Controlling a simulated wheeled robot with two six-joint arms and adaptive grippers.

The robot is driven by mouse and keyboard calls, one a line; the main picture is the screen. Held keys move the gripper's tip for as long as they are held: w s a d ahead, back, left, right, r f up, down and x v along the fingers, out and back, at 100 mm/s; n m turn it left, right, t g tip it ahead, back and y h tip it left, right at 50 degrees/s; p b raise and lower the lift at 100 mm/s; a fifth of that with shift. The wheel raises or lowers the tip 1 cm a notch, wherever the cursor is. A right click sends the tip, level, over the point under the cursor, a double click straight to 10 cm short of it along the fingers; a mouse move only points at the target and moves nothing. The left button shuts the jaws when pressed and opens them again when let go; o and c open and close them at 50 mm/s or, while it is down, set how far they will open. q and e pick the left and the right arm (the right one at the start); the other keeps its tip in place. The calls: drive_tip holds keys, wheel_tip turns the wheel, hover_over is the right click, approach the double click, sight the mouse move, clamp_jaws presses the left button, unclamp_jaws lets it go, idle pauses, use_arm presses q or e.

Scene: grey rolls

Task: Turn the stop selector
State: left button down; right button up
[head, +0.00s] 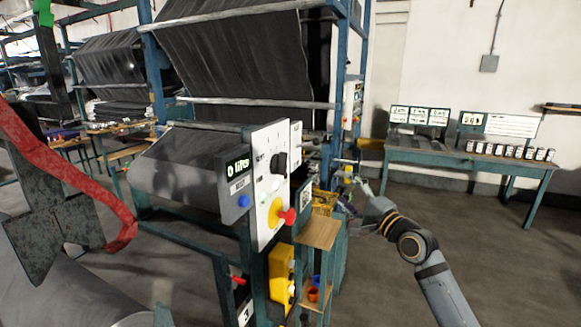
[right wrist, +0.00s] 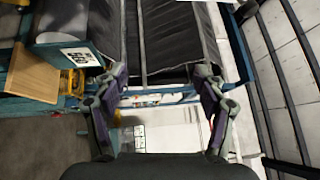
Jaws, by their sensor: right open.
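A white control panel (head: 269,185) faces left on the blue machine frame. It carries a black knob (head: 279,162) near its top and a yellow-and-red control (head: 280,212) near its bottom. I cannot read which label marks the stop selector. My right gripper (head: 364,188) is to the right of the panel, beyond it and apart from it. In the right wrist view the gripper (right wrist: 155,78) has its fingers spread, with nothing between them. The panel's knobs are not clearly seen there. My left gripper is not in view.
A dark display box (head: 236,185) with a blue button adjoins the panel. A yellow box (head: 281,270) hangs below. A wooden shelf (head: 319,232) stands right of it. Large dark rolls (head: 235,50) fill the frame behind. A table (head: 450,158) stands at back right; the floor before it is clear.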

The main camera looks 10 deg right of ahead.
drive_tip(key=s+a+r+n+g+y, duration=0.2)
drive_tip(key=s+a+r+g+y, duration=0.35)
drive_tip(key=r, duration=0.25)
drive_tip(key=n+g+y, duration=0.1)
drive_tip(key=g+y, duration=0.2)
approach(287, 163)
drive_tip(key=p+x, duration=0.6)
drive_tip(key=x, duration=0.2)
drive_tip(key=shift+w+a, duration=0.15)
drive_tip(key=shift+a, duration=0.15)
drive_tip(key=shift+w+a+f, duration=0.15)
drive_tip(key=shift+w+a, duration=0.05)
drive_tip(key=shift+a, duration=0.1)
drive_tip(key=c, duration=1.2)
drive_tip(key=shift+o, duration=0.2)
drive_tip(key=shift+n, duration=0.3)
